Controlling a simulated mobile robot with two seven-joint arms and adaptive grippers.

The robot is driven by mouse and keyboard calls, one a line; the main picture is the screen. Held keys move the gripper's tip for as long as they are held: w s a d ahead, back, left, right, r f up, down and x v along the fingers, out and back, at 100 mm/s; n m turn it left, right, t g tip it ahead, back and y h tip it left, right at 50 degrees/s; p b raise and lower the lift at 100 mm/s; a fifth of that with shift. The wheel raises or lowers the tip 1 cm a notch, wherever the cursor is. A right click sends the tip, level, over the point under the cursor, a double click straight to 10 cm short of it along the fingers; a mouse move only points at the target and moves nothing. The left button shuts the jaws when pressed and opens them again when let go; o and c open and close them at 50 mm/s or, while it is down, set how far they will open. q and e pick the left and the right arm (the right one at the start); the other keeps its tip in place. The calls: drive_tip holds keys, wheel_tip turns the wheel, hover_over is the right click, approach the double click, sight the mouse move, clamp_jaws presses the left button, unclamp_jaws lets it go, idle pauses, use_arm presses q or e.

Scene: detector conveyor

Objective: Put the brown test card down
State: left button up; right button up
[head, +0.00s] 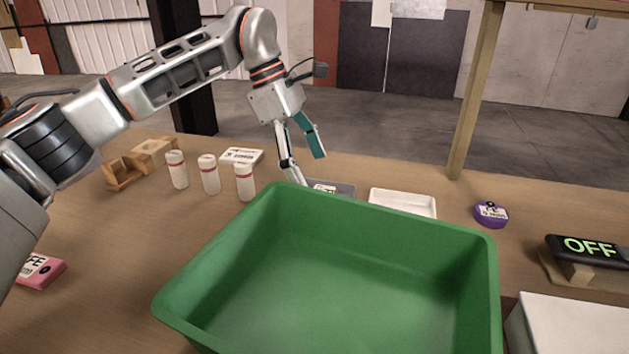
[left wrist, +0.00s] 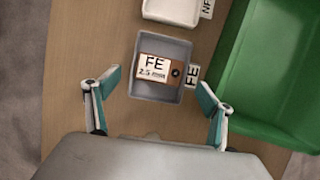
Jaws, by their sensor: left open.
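The brown test card (left wrist: 174,73), with a white label reading FE, lies inside a small grey tray (left wrist: 135,90) in the left wrist view. My left gripper (left wrist: 159,80) is open, its teal-padded fingers spread on either side of the tray and apart from the card. In the head view the left gripper (head: 308,168) hangs above the far side of the table. The grey tray (head: 346,187) is there partly hidden behind the green bin's rim. My right gripper is not in view.
A large green bin (head: 215,262) fills the front middle. A white tray (head: 402,203), a purple puck (head: 490,213) and a display reading OFF (head: 590,249) stand right. Several white bottles (head: 209,174), a wooden holder (head: 124,174) and a pink block (head: 40,270) are left.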

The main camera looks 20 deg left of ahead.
use_arm(q)
drive_tip(key=p+v, duration=0.1)
drive_tip(key=v, duration=0.7)
drive_tip(key=shift+r, duration=0.15)
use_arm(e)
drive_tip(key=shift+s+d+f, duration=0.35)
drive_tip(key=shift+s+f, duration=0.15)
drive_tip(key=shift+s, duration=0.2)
use_arm(q)
drive_tip(key=shift+s, duration=0.1)
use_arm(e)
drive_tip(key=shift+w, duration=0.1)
